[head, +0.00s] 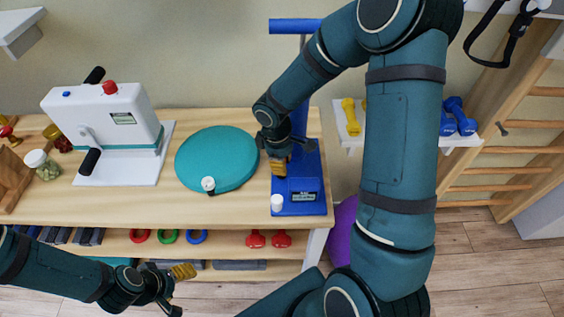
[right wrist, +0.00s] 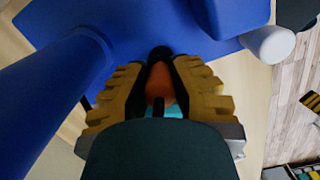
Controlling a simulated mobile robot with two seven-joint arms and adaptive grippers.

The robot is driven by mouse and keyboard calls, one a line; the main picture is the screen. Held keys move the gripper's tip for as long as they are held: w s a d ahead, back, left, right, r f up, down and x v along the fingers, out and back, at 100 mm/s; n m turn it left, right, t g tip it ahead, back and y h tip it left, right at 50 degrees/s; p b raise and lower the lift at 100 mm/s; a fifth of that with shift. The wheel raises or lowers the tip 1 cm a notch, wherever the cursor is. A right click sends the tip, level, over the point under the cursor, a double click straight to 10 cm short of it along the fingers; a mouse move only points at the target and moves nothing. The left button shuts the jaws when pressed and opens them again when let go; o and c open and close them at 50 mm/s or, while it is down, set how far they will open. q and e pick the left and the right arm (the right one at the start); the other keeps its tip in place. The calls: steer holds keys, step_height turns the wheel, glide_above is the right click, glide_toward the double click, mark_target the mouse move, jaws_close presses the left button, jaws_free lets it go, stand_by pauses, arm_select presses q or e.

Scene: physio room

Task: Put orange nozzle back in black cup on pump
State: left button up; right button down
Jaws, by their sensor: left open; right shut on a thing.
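The blue pump (head: 308,185) stands on the wooden table, with its upright and handle (head: 294,25) above its base. My right gripper (head: 279,165) is over the left part of the pump base. In the right wrist view its yellow fingers (right wrist: 160,88) are shut on the orange nozzle (right wrist: 165,82), of which only a part shows between them. A small black round part, perhaps the black cup (right wrist: 160,52), shows right at the nozzle's far end; I cannot tell whether the nozzle is inside it. My left gripper (head: 178,285) is open and empty, low in front of the table.
A teal cushion (head: 217,155) with a white-topped valve (head: 208,184) lies left of the pump. A white crank machine (head: 105,125) stands farther left. A white cylinder (head: 277,203) is at the pump's front left corner. Blue and yellow dumbbells (head: 350,115) lie on a shelf at right.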

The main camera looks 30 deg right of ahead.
steer(key=shift+f, duration=0.3)
steer(key=c, duration=0.7)
jaws_free()
steer(key=shift+o, duration=0.2)
steer(key=shift+r, duration=0.1)
steer(key=shift+r+p, duration=2.55)
steer(key=shift+r, duration=0.9)
